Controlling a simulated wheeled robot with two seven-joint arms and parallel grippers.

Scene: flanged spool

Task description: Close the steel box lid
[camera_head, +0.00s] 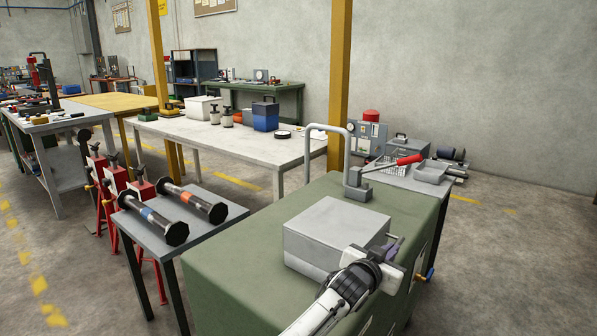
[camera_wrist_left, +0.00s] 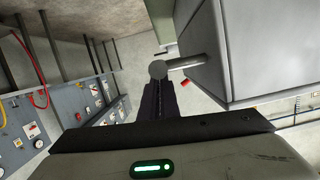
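The steel box (camera_head: 325,228) is a plain light-grey block on the green bench. Its top face looks flat and level, and a seam runs low around its side; I cannot tell whether the lid is fully down. In the left wrist view, the box (camera_wrist_left: 275,45) fills the upper right, with a rod ending in a round grey knob (camera_wrist_left: 158,69) at its side. My left gripper (camera_head: 396,246) is at the right side of the box. My right gripper is out of view.
A clamp-like tool with a red handle (camera_head: 408,160) stands behind the box on the green bench (camera_head: 225,262). A side table at left holds two flanged spools (camera_head: 160,222). A yellow post (camera_head: 340,80) rises behind. The bench left of the box is clear.

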